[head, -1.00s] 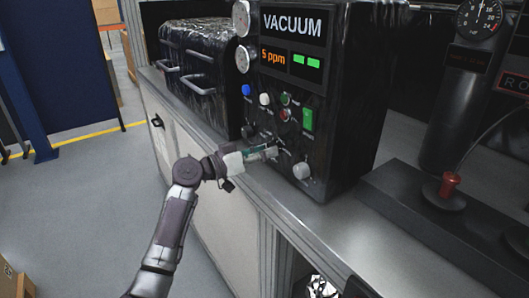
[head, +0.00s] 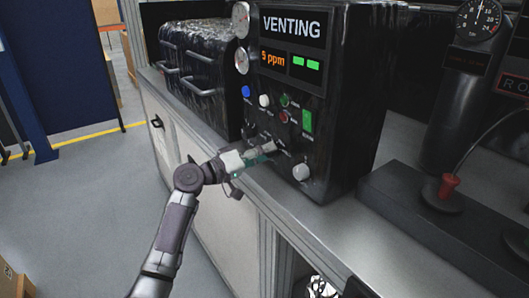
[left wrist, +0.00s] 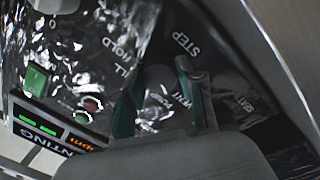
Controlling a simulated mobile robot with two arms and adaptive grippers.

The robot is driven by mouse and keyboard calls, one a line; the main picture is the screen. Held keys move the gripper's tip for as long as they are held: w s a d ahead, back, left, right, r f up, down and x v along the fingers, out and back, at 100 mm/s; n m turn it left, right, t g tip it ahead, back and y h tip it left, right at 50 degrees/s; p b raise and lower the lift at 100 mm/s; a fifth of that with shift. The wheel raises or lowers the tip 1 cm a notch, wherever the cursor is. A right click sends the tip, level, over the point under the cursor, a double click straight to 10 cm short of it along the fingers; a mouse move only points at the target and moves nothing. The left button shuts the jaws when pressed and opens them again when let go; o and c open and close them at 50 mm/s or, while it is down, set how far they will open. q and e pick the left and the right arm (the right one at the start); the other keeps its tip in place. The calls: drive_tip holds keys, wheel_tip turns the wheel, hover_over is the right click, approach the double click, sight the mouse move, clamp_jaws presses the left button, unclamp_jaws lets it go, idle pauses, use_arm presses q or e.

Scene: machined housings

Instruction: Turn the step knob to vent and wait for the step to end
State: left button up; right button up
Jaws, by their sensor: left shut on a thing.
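The black wrapped control box (head: 345,110) stands on the bench. Its display (head: 292,27) reads VENTING. An orange readout (head: 272,59) shows 5 ppm beside two green bars. My left gripper (head: 268,151) reaches the lower front of the panel and is shut on the step knob. In the left wrist view the step knob (left wrist: 160,98) shows partly between the two teal fingers, with the labels STEP and VENT near it. In the head view the gripper hides most of that knob. My right gripper is not in view.
Blue and white knobs and a green switch (head: 307,121) are above. A wrapped case with handles (head: 197,70) stands left. A red-handled lever (head: 449,184) is at right. The bench front (head: 340,235) is clear.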

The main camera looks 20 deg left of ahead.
use_arm(q)
drive_tip(key=shift+n, duration=0.3)
drive_tip(key=o, duration=1.1)
drive_tip(key=shift+o, duration=0.2)
drive_tip(key=v, duration=1.2)
